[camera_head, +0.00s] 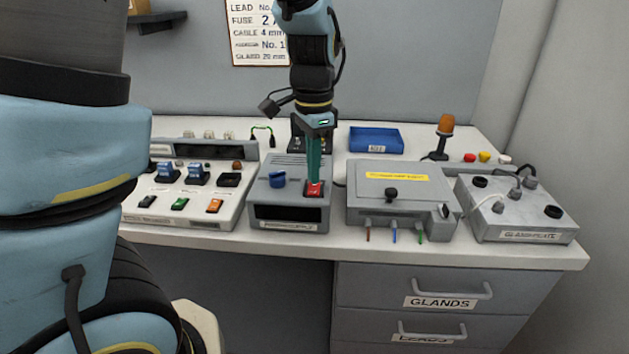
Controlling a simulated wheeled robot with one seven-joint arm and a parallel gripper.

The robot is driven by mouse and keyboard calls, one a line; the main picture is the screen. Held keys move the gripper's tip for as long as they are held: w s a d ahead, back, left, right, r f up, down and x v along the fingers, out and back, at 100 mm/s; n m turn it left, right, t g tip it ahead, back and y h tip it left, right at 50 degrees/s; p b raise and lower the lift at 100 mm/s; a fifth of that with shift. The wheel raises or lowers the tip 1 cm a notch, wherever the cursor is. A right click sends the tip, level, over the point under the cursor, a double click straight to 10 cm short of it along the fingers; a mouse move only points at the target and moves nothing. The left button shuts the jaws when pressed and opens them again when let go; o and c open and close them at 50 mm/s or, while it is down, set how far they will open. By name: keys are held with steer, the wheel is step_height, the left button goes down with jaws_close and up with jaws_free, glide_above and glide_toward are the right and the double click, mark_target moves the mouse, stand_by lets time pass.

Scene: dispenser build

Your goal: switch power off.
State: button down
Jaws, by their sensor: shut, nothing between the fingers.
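A grey power supply box (291,212) stands on the bench near the middle, with a dark display window on its front. A red rocker switch (315,190) sits on its sloped top at the right. A blue knob (278,180) is to the left of the switch. My gripper (314,181) points straight down over the red switch, its teal fingers shut and empty. The fingertips are at the switch and appear to touch it; they hide its upper part. I cannot tell which way the switch is tipped.
A panel with coloured buttons (238,206) stands close on the left. A grey enclosure (385,216) with a yellow label is close on the right, then a gland plate box (515,222). A blue tray (375,139) and an orange beacon (445,125) are behind. Drawers are below.

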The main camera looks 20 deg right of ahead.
mark_target(314, 191)
steer(key=shift+r+p, duration=1.7)
steer(key=shift+r, duration=0.65)
